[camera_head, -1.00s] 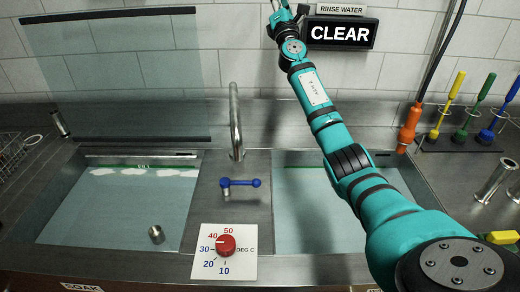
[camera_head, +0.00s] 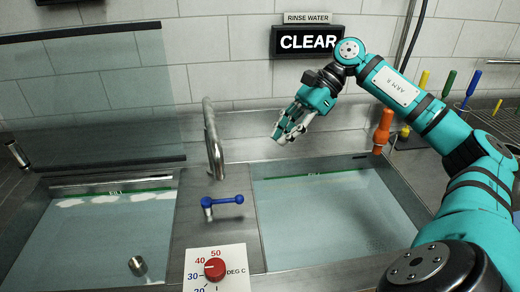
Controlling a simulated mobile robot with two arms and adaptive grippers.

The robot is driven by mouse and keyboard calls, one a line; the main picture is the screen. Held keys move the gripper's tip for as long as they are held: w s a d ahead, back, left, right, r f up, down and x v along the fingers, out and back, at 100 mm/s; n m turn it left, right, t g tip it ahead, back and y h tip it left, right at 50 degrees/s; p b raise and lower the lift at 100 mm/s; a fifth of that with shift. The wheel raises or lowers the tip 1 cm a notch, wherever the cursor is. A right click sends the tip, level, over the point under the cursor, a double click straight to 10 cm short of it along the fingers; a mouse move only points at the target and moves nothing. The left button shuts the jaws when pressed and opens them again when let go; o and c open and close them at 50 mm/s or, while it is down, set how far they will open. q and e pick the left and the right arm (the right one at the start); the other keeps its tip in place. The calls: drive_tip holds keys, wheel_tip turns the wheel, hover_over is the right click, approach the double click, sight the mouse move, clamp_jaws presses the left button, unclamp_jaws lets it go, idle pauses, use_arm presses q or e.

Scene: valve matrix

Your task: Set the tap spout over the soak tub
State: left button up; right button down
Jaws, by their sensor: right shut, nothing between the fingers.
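The grey metal tap spout (camera_head: 214,140) stands upright at the back of the divider between two tubs, with its bent top end high. The exact direction of its outlet is hard to tell. The soak tub (camera_head: 28,226) is the left one, filled with pale water, with white foam along its back edge. My right gripper (camera_head: 279,138) is shut and empty, in the air above the back of the right tub, to the right of the spout and apart from it. My left gripper is not in view.
A blue lever handle (camera_head: 222,200) and a red temperature dial (camera_head: 215,268) sit on the divider. A clear screen (camera_head: 90,100) stands behind the left tub. An orange spray head (camera_head: 382,130) hangs at the right. A sign (camera_head: 308,41) reads CLEAR. A metal cylinder (camera_head: 137,265) is in the left tub.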

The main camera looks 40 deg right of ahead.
drive_tip(key=a+r+p+x, duration=0.2)
drive_tip(key=p+x, duration=0.2)
drive_tip(key=x, duration=0.8)
drive_tip(key=shift+w+p, duration=0.35)
drive_tip(key=shift+p, duration=0.05)
drive_tip(key=shift+d, duration=0.1)
